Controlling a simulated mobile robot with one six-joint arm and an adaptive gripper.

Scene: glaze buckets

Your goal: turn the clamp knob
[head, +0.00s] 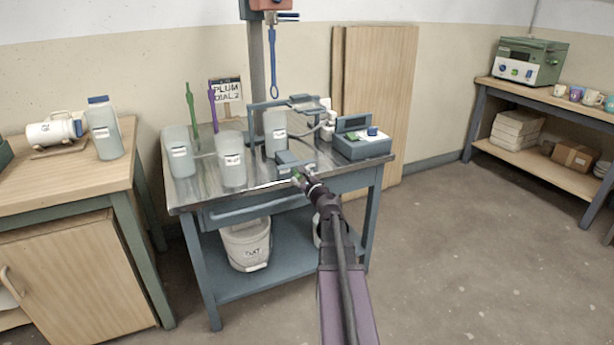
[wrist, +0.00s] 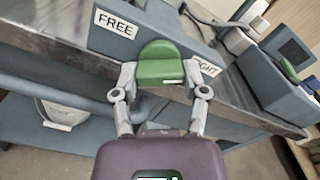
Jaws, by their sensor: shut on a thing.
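The clamp knob (wrist: 160,64) is green with a rounded top and a small white mark at its lower edge. It sits on the front of a grey-blue clamp block (wrist: 118,38) at the table's front edge. The block has a FREE label (wrist: 117,24) left of the knob and a partly hidden label ending in GHT (wrist: 208,67) to the right. My gripper (wrist: 160,74) is shut on the knob, one finger on each side. In the head view my gripper (head: 304,177) reaches the clamp block (head: 290,161), and the knob is small and mostly covered.
The metal-topped table (head: 205,200) carries several translucent buckets (head: 231,160) and a grey-blue device (head: 362,143) to the right. A white bucket (head: 246,246) stands on the lower shelf. The floor at right is clear.

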